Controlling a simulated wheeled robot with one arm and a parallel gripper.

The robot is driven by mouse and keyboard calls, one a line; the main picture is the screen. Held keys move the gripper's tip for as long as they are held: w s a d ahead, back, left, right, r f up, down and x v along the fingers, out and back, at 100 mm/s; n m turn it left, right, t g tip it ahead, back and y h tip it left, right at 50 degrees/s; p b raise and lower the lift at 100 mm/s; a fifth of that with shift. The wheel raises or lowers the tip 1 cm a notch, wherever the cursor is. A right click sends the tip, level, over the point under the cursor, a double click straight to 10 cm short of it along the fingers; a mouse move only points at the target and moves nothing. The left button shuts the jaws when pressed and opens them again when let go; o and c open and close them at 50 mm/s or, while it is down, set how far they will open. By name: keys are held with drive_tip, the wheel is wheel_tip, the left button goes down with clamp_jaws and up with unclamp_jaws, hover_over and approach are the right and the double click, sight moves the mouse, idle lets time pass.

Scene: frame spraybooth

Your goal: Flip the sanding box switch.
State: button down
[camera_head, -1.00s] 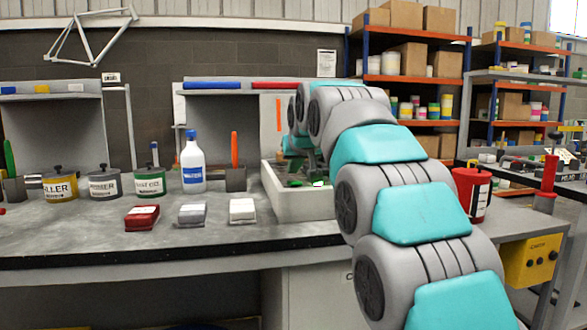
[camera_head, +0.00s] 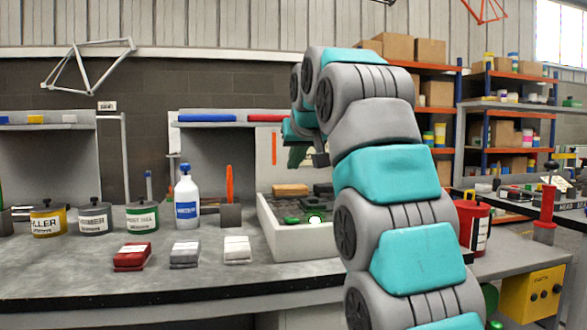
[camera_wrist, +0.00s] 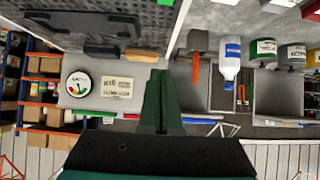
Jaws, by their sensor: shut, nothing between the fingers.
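The sanding box (camera_head: 285,243) is a pale open-topped tray on the bench, left of my arm, with dark and green items inside. A small green part with a bright white spot (camera_head: 314,219) sits at its front rim; I cannot tell if it is the switch. My gripper (camera_head: 320,158) is above the back of the box, apart from it and partly hidden by my arm. In the wrist view my green gripper fingers (camera_wrist: 161,90) are together and empty. Beyond them is a pale panel with a round gauge (camera_wrist: 78,85) and a label (camera_wrist: 117,87).
Red, grey and white blocks (camera_head: 184,254) lie left of the box. A blue-labelled bottle (camera_head: 186,200) and several labelled tins (camera_head: 94,218) stand behind them. A red canister (camera_head: 472,228) is right of my arm. A yellow control box (camera_head: 532,293) hangs at the bench's right end.

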drive_tip(key=shift+s+d+r, duration=0.15)
drive_tip(key=shift+s+r, duration=0.2)
drive_tip(key=shift+r, duration=0.05)
idle(0.4)
drive_tip(key=shift+s, duration=0.1)
